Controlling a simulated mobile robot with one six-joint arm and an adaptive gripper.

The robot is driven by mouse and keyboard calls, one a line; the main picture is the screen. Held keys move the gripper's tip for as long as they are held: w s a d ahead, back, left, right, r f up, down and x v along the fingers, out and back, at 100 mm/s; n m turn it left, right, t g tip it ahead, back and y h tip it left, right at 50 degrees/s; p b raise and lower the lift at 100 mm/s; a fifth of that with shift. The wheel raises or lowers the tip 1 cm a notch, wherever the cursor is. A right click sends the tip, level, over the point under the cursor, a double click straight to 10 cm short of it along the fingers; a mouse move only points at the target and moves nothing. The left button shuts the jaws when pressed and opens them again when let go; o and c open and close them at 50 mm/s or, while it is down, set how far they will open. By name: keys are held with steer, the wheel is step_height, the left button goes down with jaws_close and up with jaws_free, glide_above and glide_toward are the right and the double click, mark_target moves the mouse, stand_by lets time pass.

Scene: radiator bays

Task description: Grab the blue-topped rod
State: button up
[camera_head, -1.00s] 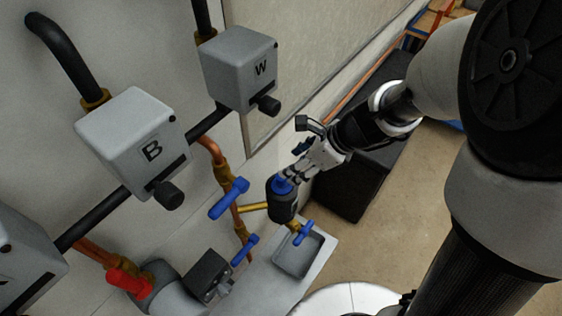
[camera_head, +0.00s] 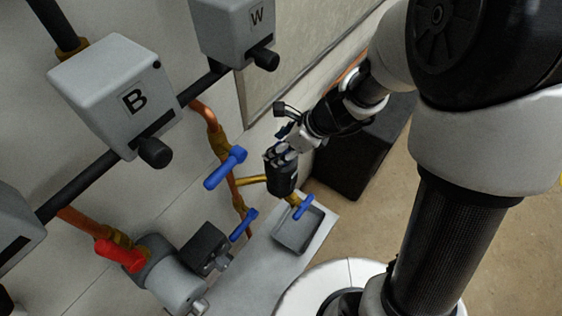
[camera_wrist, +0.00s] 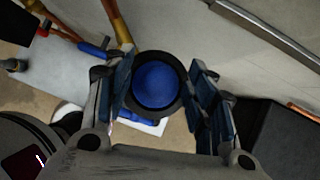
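The blue-topped rod (camera_wrist: 155,84) shows in the wrist view as a round blue top inside a dark ring, seen nearly end-on between my fingers. In the head view its dark body (camera_head: 283,184) stands near the brass pipes, and my fingers hide its blue top. My gripper (camera_wrist: 163,92) is open, with one finger on each side of the rod. A gap shows on the right side; the left finger is close to the dark ring, and I cannot tell if it touches. My gripper (camera_head: 281,158) is at the rod's upper end in the head view.
Blue valve handles (camera_head: 226,168) stick out left of the rod, with another (camera_head: 304,207) just below it. A grey tray (camera_head: 298,232) lies under it. Grey boxes marked B (camera_head: 110,95) and W (camera_head: 235,28) line the wall. A black box (camera_head: 365,150) stands at right.

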jaws_close()
stand_by(0.4)
